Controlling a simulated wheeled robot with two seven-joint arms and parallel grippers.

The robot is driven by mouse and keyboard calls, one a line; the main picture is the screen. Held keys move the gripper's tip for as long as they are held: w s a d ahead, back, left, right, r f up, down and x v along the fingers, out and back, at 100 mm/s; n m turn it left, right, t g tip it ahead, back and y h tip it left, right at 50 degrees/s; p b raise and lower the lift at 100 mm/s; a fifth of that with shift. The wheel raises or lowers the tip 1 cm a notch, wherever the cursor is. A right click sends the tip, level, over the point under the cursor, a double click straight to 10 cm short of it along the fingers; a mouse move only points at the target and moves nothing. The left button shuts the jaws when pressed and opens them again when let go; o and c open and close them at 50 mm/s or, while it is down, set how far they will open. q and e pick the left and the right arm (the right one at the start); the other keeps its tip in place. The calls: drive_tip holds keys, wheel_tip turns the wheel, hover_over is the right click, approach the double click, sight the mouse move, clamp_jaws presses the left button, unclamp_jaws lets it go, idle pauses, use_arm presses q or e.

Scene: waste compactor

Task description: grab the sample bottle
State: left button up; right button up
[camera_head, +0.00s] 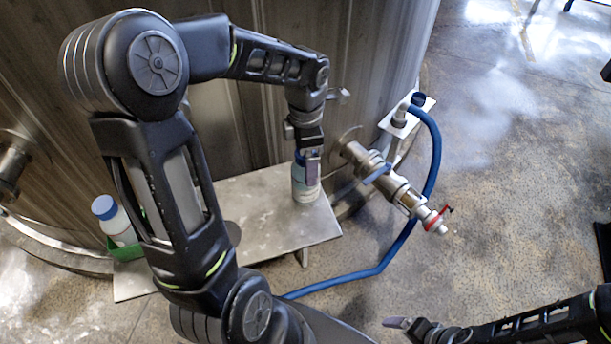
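A bottle (305,187) with a pale body and a blue upper part stands upright near the right end of the metal shelf (275,215). My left gripper (308,162) points down at its top, with one dark finger in front of it. The other finger is hidden, so I cannot tell whether it grips the bottle. A second bottle, white with a blue cap (105,207), sits in a green holder (126,252) at the shelf's left end. My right gripper (397,323) is low at the bottom, away from the shelf; its opening is unclear.
A large metal tank (385,50) stands behind the shelf. A valve pipe with a red handle (436,217) sticks out right of the bottle. A blue hose (435,160) loops down to the floor from a small bracket (425,101). The floor at right is open.

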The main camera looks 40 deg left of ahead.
use_arm(q)
wheel_tip(320, 180, down, 2)
drive_tip(key=shift+c, duration=0.5)
clamp_jaws()
idle(1.0)
